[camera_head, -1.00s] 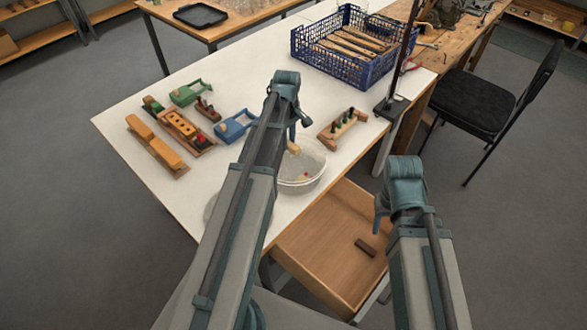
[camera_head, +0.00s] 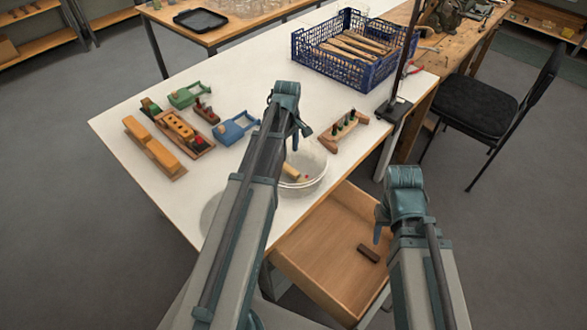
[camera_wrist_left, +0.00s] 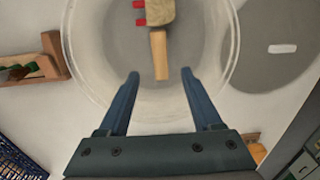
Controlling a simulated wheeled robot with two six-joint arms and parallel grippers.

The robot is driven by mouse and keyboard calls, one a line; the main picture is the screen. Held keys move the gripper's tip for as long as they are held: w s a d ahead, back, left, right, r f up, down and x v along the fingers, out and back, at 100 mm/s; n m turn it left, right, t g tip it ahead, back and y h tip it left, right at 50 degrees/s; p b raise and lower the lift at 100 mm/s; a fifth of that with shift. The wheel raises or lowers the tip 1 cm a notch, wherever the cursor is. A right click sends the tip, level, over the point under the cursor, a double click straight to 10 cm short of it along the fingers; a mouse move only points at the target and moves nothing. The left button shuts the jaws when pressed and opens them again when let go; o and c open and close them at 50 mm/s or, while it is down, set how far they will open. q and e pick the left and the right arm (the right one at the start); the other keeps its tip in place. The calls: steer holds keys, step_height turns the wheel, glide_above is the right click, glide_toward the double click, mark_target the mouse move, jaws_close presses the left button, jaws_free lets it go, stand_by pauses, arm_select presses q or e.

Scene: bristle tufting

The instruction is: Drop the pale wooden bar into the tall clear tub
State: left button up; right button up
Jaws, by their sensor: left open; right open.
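The clear tub (camera_head: 312,182) stands on the white table near its front edge, partly behind my left arm. The pale wooden bar (camera_head: 290,172) lies inside it. In the left wrist view the bar (camera_wrist_left: 159,55) rests in the tub (camera_wrist_left: 222,75), touching or close to a tan block (camera_wrist_left: 157,10) and red pieces (camera_wrist_left: 140,12) at the top of the picture. My left gripper (camera_wrist_left: 158,75) is open and empty above the tub, its fingers apart on either side below the bar. My right gripper (camera_head: 380,222) is open over the drawer side, away from the tub.
An open drawer (camera_head: 325,245) below the table holds a dark brown block (camera_head: 368,253). A wooden rack (camera_head: 343,130) stands right of the tub. A blue crate (camera_head: 345,60) is at the back. Wooden and coloured tools (camera_head: 180,130) lie at the left.

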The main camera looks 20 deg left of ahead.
arm_select(q)
steer(key=shift+r, duration=0.15)
step_height(320, 180, up, 14)
steer(key=p, duration=1.4)
steer(key=shift+f, duration=0.2)
steer(key=shift+d+f, duration=0.1)
steer(key=s+d+f+m+b, duration=0.2)
steer(key=s+d+m, duration=0.7)
steer(key=d, duration=0.2)
steer(key=s+d+f+m+y+b, duration=0.1)
steer(key=s+d+f+m+b, duration=0.1)
steer(key=s+d+m, duration=0.7)
steer(key=d+b, duration=0.1)
steer(key=d, duration=0.2)
steer(key=shift+d+f, duration=0.2)
steer(key=shift+f, duration=0.05)
steer(key=shift+s, duration=0.1)
